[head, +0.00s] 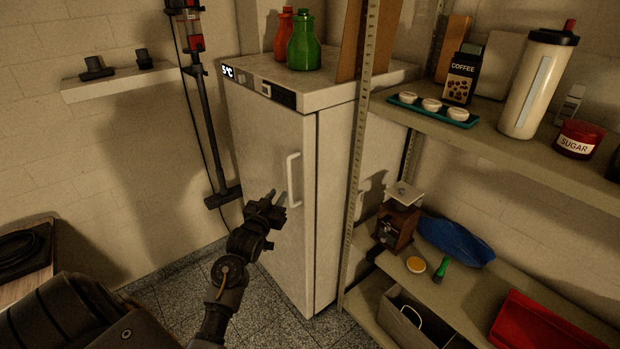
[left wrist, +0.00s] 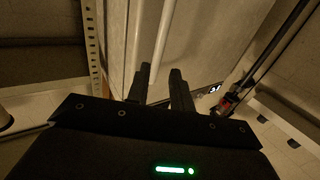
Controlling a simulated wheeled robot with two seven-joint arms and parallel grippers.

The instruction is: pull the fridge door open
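The fridge (head: 335,130) is a pale upright box with a "5°C" display on its top front strip. Its door (head: 262,145) looks shut. A pale vertical bar handle (head: 293,180) is on the door's right side. My left gripper (head: 275,197) is in front of the door, just left of the handle's lower part in the head view. In the left wrist view the gripper (left wrist: 161,82) has its two fingers apart with nothing held. The handle (left wrist: 163,40) runs down to the gap between the fingertips; I cannot tell whether it is between them or beyond. My right gripper is not in view.
Red and green bottles (head: 303,45) stand on the fridge. A metal shelf unit (head: 358,160) with jars and boxes is close on the right. A stick vacuum (head: 205,110) hangs on the wall to the left. Speckled floor (head: 180,290) is free before the door.

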